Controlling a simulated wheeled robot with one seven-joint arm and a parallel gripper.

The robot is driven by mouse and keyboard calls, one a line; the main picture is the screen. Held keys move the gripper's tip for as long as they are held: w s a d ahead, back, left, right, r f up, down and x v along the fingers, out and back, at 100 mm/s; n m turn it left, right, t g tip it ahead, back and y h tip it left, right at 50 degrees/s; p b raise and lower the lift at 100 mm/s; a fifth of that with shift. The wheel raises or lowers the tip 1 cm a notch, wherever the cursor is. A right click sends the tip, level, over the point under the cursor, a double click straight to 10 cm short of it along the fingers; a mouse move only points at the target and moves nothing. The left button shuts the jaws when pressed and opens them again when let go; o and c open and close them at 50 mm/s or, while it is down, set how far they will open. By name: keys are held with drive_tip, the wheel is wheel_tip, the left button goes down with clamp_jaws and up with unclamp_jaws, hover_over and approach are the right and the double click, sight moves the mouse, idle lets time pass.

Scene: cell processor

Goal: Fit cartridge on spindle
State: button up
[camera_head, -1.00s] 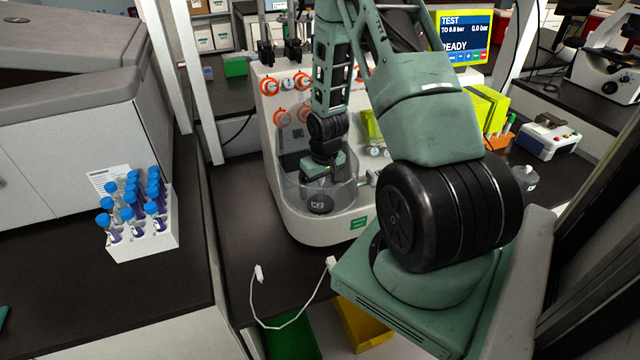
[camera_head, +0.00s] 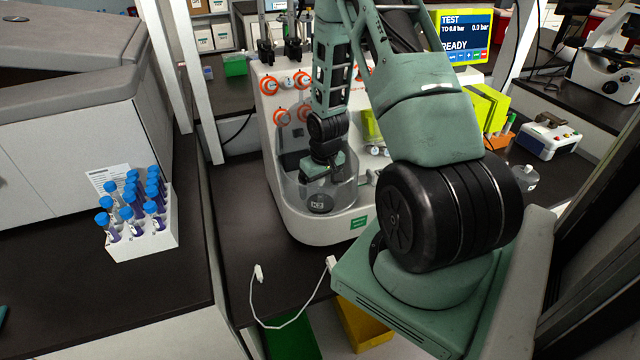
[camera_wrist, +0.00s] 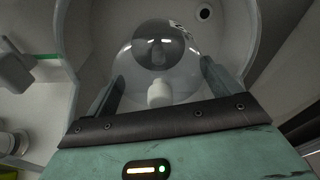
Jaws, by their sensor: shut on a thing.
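The cartridge is a clear dome with a dark round part and a pale stem; it fills the middle of the wrist view (camera_wrist: 180,68). My gripper (camera_wrist: 163,84) is shut on it, one finger on each side of the clear body. In the head view my gripper (camera_head: 319,178) points down inside the rounded bay at the machine's front. A dark round part with a white label (camera_head: 320,203) shows below it there. The spindle is not distinguishable; the cartridge and my gripper cover the middle of the bay, so I cannot tell whether they touch.
The white machine (camera_head: 340,233) has orange-ringed knobs (camera_head: 269,86) and a screen reading READY (camera_head: 466,37). Its curved bay wall surrounds my gripper closely. A tube rack (camera_head: 150,244) stands on the left bench. A white cable (camera_head: 290,322) lies in front. A clear vessel (camera_head: 525,179) stands right.

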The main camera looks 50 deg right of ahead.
drive_tip(key=shift+s+f, duration=0.1)
drive_tip(key=shift+f, duration=0.2)
idle(0.4)
wheel_tip(320, 180, up, 3)
drive_tip(key=p, duration=0.3)
wheel_tip(320, 180, up, 6)
drive_tip(key=m+p, duration=0.4)
drive_tip(key=p, duration=0.2)
drive_tip(key=shift+f+m+h, duration=0.15)
drive_tip(key=shift+m+h, duration=0.15)
drive_tip(key=shift+r+m+g+p, duration=0.3)
drive_tip(key=shift+r+m+p, duration=0.25)
drive_tip(key=shift+m+p, duration=0.15)
drive_tip(key=shift+d+f, duration=0.1)
drive_tip(key=shift+f, duration=0.1)
drive_tip(key=shift+f+b, duration=2.6)
drive_tip(key=shift+f, duration=0.2)
drive_tip(key=shift+f+b, duration=1.65)
drive_tip(key=shift+f, duration=0.05)
drive_tip(key=shift+r, duration=0.1)
